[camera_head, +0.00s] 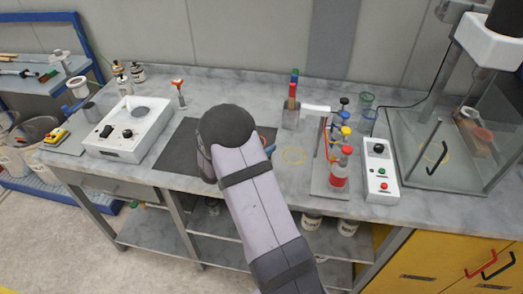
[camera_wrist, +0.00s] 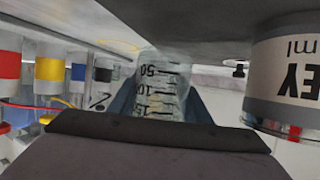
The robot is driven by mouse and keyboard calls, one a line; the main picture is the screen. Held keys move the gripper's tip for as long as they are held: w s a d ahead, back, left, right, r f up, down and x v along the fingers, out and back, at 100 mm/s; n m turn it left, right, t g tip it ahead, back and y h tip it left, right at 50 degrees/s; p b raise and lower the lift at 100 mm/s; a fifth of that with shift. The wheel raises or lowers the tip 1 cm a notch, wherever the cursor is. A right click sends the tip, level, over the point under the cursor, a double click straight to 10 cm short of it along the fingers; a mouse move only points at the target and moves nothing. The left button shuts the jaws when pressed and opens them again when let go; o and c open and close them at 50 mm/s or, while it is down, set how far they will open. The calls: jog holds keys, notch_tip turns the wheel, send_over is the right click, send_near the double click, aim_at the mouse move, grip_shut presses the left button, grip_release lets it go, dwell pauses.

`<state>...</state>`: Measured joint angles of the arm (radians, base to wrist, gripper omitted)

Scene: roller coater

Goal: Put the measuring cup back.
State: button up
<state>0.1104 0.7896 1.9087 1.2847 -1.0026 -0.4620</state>
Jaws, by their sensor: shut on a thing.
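The measuring cup (camera_wrist: 160,90) is clear, with black graduation marks, and shows in the middle of the wrist view. My gripper (camera_wrist: 160,105) is shut on it, with a dark blue finger on each side. In the head view my arm hides the cup, and only a small blue part of my gripper (camera_head: 270,149) shows. I cannot tell whether the cup touches the bench.
A labelled container (camera_wrist: 285,75) is close on the right there. A white device (camera_head: 130,130) is left.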

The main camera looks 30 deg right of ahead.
jog(key=shift+f, duration=1.15)
jog(key=shift+f, duration=0.1)
jog(key=shift+f, duration=0.1)
jog(key=o, duration=1.2)
jog(key=shift+r, duration=0.3)
jog(key=shift+a, duration=0.35)
jog(key=b+v, duration=0.1)
jog(key=v, duration=1)
jog(key=shift+s+a+b, duration=0.1)
jog(key=shift+s+b, duration=0.05)
jog(key=shift+b, duration=0.25)
